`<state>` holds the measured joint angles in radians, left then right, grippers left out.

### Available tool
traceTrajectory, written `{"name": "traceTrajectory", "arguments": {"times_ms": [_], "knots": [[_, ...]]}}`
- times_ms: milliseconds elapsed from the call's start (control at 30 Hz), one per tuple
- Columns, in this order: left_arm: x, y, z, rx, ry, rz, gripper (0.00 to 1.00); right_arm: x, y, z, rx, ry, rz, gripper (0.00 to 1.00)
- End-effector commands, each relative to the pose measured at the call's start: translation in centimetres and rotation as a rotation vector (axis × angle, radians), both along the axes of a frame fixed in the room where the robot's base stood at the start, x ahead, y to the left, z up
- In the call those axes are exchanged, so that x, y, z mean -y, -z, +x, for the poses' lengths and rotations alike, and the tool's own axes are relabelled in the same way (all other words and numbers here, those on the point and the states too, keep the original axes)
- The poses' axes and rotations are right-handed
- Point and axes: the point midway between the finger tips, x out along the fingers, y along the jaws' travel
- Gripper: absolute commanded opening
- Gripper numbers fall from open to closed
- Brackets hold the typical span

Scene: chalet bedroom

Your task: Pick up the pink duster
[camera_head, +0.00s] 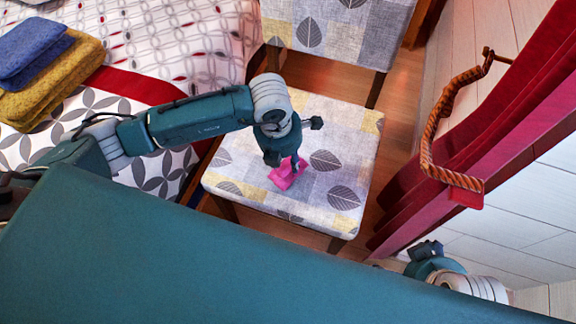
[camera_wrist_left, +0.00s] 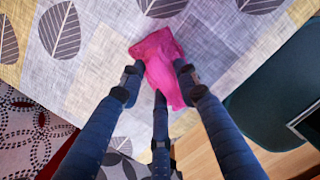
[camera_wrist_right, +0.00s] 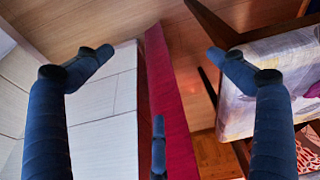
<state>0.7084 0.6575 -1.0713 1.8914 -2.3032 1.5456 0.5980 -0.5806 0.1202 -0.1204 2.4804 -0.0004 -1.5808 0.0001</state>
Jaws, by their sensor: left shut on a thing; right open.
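The pink duster (camera_head: 286,176) is over the seat of the patterned chair (camera_head: 330,137). My left gripper (camera_head: 283,160) comes down onto it from above. In the left wrist view the pink duster (camera_wrist_left: 158,55) sits between the fingers of my left gripper (camera_wrist_left: 160,80), which is shut on it. The cloth hangs loosely between the fingers, with the seat fabric close behind it; I cannot tell whether it still touches the seat. My right gripper (camera_wrist_right: 168,60) is open and empty in the right wrist view. In the head view the right arm (camera_head: 440,270) shows at the lower right.
A bed (camera_head: 165,45) with folded blue and yellow cloths (camera_head: 45,65) is at the left. The chair's backrest (camera_head: 340,25) rises at the back. A red curtain (camera_head: 480,130) with a rope tieback (camera_head: 440,160) hangs at the right. Wooden floor shows around the chair.

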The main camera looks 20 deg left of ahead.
Motion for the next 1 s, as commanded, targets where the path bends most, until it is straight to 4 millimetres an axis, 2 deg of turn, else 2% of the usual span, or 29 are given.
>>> {"name": "traceTrajectory", "arguments": {"times_ms": [267, 467, 567, 800, 1000], "knots": [[0.0, -0.7, 0.1, 0.002, 0.000, 0.000, 0.06, 0.0, -0.1, 0.0, 0.001, 0.000, 0.000, 0.95], [0.0, -3.1, 0.1, 0.003, 0.001, 0.000, 0.06, 0.0, -0.1, 0.2, 0.003, 0.000, 0.000, 0.95], [0.0, -5.4, 0.2, 0.006, 0.001, -0.001, 0.06, -0.1, 1.6, 0.9, -0.009, 0.000, 0.000, 0.95], [0.0, -12.6, 0.2, 0.008, 0.001, 0.000, 0.06, -0.3, 6.2, 1.5, -0.036, -0.004, 0.000, 0.95], [0.0, -17.2, 0.1, 0.004, 0.000, -0.001, 0.06, -0.4, 9.1, 1.4, -0.050, -0.007, -0.002, 0.95]]}}
